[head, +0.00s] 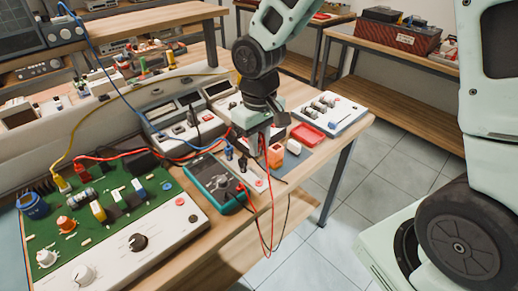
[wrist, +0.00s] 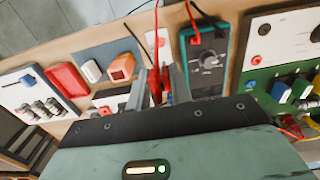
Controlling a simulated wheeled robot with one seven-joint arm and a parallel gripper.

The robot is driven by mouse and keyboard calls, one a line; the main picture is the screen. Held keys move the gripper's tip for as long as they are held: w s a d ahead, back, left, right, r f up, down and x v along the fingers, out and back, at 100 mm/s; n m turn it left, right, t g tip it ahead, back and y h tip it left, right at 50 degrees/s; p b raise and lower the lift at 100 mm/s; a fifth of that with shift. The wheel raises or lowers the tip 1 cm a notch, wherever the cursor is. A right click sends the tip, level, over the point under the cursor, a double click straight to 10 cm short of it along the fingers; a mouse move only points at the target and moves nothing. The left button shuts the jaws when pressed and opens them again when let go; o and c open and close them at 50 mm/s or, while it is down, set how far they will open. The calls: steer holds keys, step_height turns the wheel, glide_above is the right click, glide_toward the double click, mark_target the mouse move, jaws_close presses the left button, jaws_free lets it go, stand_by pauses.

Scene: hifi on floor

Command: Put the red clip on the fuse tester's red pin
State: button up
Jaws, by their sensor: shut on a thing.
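My gripper (head: 259,152) points down over the bench, near its front edge. In the wrist view, its two fingers (wrist: 158,76) are closed around the red clip (wrist: 155,86), with a red lead running from it. The clip is mostly hidden by the fingers in the head view. A narrow white panel with a red round part (head: 260,183) lies below and beside the gripper; it also shows in the wrist view (wrist: 162,43). I cannot tell for certain whether this is the fuse tester and its red pin. Contact between clip and pin is not visible.
A teal multimeter (head: 216,183) lies left of the gripper, with an orange block (head: 276,155) and red tray (head: 307,135) to the right. A green circuit board (head: 110,205) fills the left. Red and black leads (head: 271,222) hang over the bench edge.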

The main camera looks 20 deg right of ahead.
steer(key=shift+r+p, duration=2.9)
steer(key=shift+r, duration=0.4)
